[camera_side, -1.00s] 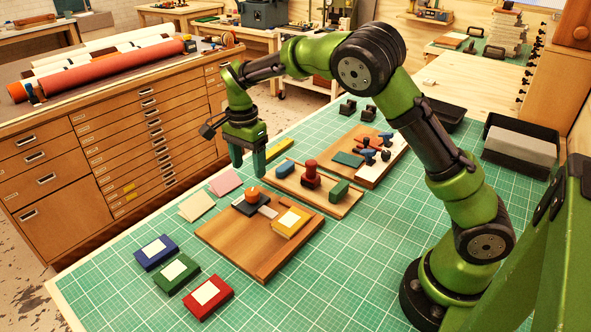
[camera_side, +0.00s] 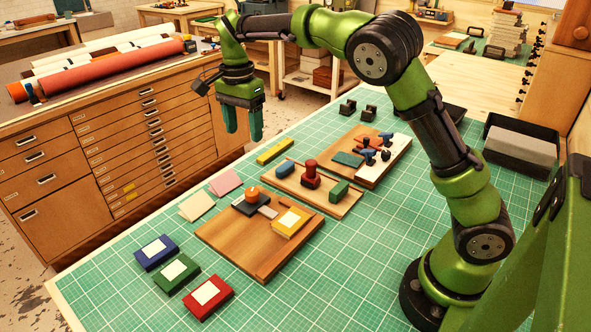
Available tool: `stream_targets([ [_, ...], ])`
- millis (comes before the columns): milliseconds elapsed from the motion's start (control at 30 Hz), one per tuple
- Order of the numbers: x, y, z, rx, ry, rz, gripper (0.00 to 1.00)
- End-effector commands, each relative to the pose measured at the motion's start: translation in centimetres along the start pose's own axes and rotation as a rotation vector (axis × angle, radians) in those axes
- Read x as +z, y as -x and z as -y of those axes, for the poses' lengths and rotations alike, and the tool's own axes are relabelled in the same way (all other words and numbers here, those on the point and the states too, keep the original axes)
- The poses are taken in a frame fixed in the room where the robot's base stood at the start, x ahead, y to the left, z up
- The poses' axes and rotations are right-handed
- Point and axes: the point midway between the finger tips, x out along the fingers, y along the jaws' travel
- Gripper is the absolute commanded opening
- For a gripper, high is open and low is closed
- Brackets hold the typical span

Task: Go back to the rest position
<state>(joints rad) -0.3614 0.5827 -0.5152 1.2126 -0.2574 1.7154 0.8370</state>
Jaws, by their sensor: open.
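My gripper (camera_side: 243,125) hangs in the air with its green fingers pointing down and apart. It is open and empty, above the far left side of the green cutting mat (camera_side: 350,255). The items on the mat lie below it and it touches none of them. No rest position is marked in the view.
A wooden board (camera_side: 235,245) holds a dark pad (camera_side: 247,204) with an orange-topped piece and a yellow box (camera_side: 291,222). Behind it, a wooden tray (camera_side: 335,209) holds a red stamp (camera_side: 311,174). Blue, green and red boxes (camera_side: 208,297) lie in front.

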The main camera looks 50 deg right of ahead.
Motion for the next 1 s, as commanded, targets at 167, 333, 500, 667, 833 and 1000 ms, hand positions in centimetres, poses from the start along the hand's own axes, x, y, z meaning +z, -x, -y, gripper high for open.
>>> stream_targets([
  [167, -0.4, -2.0, -1.6, -0.022, 0.249, 0.011, 0.65],
  [333, -0.1, -0.9, -5.6, -0.133, 0.506, 0.061, 0.65],
  [500, 1.0, 0.8, -10.8, -0.287, 0.75, 0.062, 0.65],
  [667, 2.3, 1.9, -16.3, -0.434, 0.951, -0.005, 0.65],
  [833, 3.3, 2.0, -21.5, -0.553, 1.088, -0.124, 0.65],
  [1000, 3.6, 1.9, -24.6, -0.616, 1.108, -0.209, 0.65],
])
